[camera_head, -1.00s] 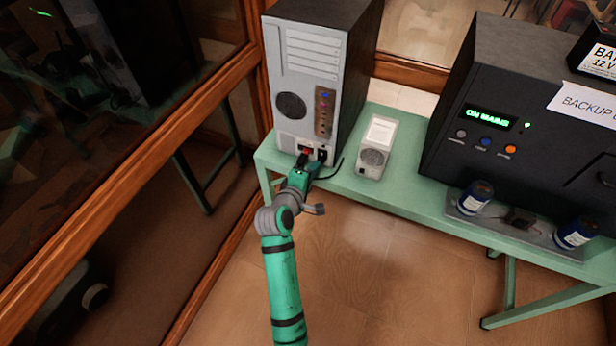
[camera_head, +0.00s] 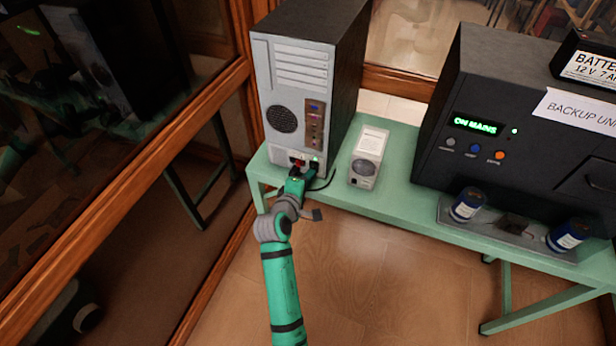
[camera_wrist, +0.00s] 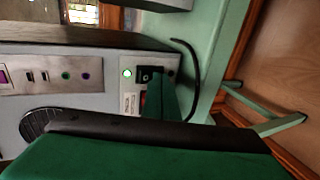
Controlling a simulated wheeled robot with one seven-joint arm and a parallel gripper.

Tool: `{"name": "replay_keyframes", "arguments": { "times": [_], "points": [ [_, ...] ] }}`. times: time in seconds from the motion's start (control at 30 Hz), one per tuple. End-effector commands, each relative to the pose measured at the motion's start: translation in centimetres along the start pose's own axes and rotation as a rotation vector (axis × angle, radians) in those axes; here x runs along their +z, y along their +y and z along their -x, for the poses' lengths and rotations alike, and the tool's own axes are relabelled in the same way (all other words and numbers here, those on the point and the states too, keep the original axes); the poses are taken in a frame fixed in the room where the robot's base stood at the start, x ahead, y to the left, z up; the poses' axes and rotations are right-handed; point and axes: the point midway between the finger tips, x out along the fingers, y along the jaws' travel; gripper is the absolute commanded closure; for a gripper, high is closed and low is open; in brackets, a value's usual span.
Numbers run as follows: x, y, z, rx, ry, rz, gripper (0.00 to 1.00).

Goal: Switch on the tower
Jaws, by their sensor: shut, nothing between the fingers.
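The tower (camera_head: 290,100) stands on the green table with its grey back panel facing me. My gripper (camera_head: 299,174) is shut and empty, its tip at the low edge of that panel. A red switch (camera_head: 298,162) shows just above the gripper tip; in the wrist view, a finger (camera_wrist: 160,98) covers most of the red switch (camera_wrist: 143,101). I cannot tell if the finger touches it. A green light (camera_wrist: 127,74) glows on the panel beside a black socket (camera_wrist: 146,75). A black cable (camera_wrist: 190,60) curves over the table near the tower.
The green table (camera_head: 400,204) also holds a white box (camera_head: 367,158) right of the tower and a black backup unit (camera_head: 500,110) with a lit "ON MAINS" display. A wood-framed glass wall (camera_head: 130,190) rises at left.

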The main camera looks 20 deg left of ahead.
Motion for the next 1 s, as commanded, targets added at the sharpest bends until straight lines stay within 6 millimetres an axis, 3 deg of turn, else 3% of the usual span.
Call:
{"name": "replay_keyframes", "arguments": {
  "times": [0.4, 0.77, 1.0],
  "points": [
    [0.0, 1.5, 0.5, 0.002, 0.000, -0.001, 1.00],
    [-0.3, 1.5, 0.7, 0.001, 0.004, 0.001, 1.00],
    [-0.1, 1.7, 2.6, 0.001, 0.002, 0.000, 1.00]
  ]
}}
